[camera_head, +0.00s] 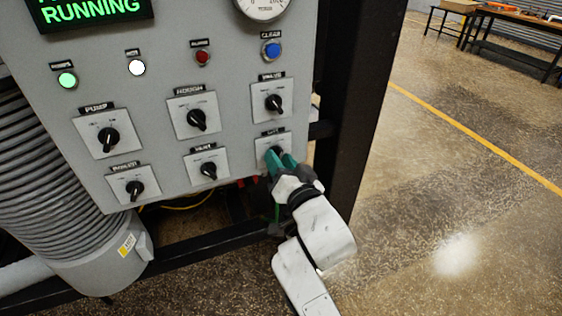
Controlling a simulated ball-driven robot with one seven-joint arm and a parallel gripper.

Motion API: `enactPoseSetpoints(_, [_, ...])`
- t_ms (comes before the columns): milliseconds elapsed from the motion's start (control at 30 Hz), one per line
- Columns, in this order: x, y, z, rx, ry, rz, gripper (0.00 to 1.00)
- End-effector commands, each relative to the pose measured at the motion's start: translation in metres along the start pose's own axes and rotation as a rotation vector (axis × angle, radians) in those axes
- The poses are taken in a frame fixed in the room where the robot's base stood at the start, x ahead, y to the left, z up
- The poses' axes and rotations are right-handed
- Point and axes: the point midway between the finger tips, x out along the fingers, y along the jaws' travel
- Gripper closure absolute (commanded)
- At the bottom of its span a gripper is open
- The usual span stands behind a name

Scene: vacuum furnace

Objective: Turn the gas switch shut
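The gas switch is a black rotary knob on a pale square plate (261,146) at the lower right of the grey control panel, under a small dark label. My gripper (278,157), with teal fingers, is at this knob from below and right. The fingers cover most of the knob, so its angle is hard to read. I cannot tell whether the fingers are closed on the knob or only around it.
Other rotary switches sit close by: the upper right switch (274,103), the lower middle one (208,170) and several more to the left. A black frame post (352,110) stands right of the panel. Open speckled floor (450,200) lies to the right.

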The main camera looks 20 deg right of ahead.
Motion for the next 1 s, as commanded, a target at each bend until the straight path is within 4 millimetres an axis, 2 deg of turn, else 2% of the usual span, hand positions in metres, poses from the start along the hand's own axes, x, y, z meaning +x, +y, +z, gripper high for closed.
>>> enactPoseSetpoints(33, [-0.0001, 0.0, 0.0, 0.0, 0.0, 0.0, 0.69])
enactPoseSetpoints(367, [-0.0003, 0.0, 0.0001, 0.0, 0.0, 0.0, 1.0])
enactPoseSetpoints(767, [-0.0003, 0.0001, 0.0001, -0.014, -0.001, 0.001, 1.0])
enactPoseSetpoints(1000, [-0.0002, 0.0, -0.0002, -0.107, -0.001, 0.001, 1.0])
